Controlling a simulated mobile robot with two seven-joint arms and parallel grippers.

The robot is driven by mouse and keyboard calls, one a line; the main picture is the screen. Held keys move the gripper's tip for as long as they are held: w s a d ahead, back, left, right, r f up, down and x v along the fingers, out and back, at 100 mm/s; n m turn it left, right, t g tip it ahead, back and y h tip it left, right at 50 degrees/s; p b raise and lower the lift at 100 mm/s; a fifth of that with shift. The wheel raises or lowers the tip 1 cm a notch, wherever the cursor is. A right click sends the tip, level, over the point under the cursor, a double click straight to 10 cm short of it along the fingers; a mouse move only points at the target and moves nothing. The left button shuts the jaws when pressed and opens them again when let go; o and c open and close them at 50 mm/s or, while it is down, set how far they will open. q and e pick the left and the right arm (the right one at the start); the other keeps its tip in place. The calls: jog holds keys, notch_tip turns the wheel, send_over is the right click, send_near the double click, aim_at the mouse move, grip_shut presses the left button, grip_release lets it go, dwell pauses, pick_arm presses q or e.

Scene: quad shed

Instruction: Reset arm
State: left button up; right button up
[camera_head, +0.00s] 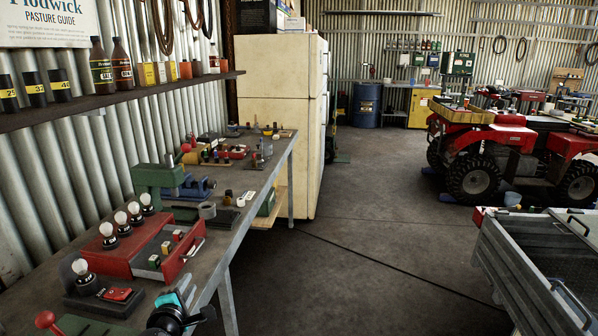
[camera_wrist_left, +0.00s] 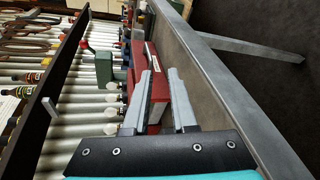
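My left gripper shows at the bottom of the head view (camera_head: 187,284), with its teal and black wrist parts over the front edge of the workbench. In the left wrist view its two grey fingers (camera_wrist_left: 160,74) stand apart with a gap between them. Nothing is seen held between them. A red box with an open drawer (camera_head: 112,257) sits on the bench just beyond the fingers; it also shows in the wrist view (camera_wrist_left: 158,86). My right gripper is in neither view.
The workbench (camera_head: 229,215) carries light bulbs on stands (camera_head: 134,211), a green vise-like tool (camera_head: 152,180) and small parts. A shelf (camera_head: 115,98) with bottles hangs above. A cream fridge (camera_head: 275,100), red quad bike (camera_head: 505,150) and metal trailer (camera_head: 520,275) surround open floor (camera_head: 370,250).

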pick_arm(q)
jog(key=s+d+f+m+g+h, duration=0.1)
jog(key=s+d+m+g, duration=0.3)
jog(key=s+m, duration=0.6)
jog(key=s+d+f+m+g, duration=0.25)
jog(key=s+d+m, duration=0.35)
jog(key=s, duration=0.9)
jog(key=s+d+f+m+g+h, duration=0.1)
jog(key=s+d+m+g, duration=0.3)
jog(key=s+m, duration=0.65)
jog(key=s+a+f+n+g+b, duration=0.1)
jog(key=s+f+n+g+b, duration=0.2)
jog(key=f, duration=2.3)
jog(key=s+a+f+m+b, duration=0.1)
jog(key=s+a+f, duration=0.1)
jog(key=s+f, duration=1.2)
jog(key=shift+s+a+f+m+b, duration=0.3)
jog(key=shift+s+f+m+b, duration=0.1)
jog(key=shift+s, duration=0.6)
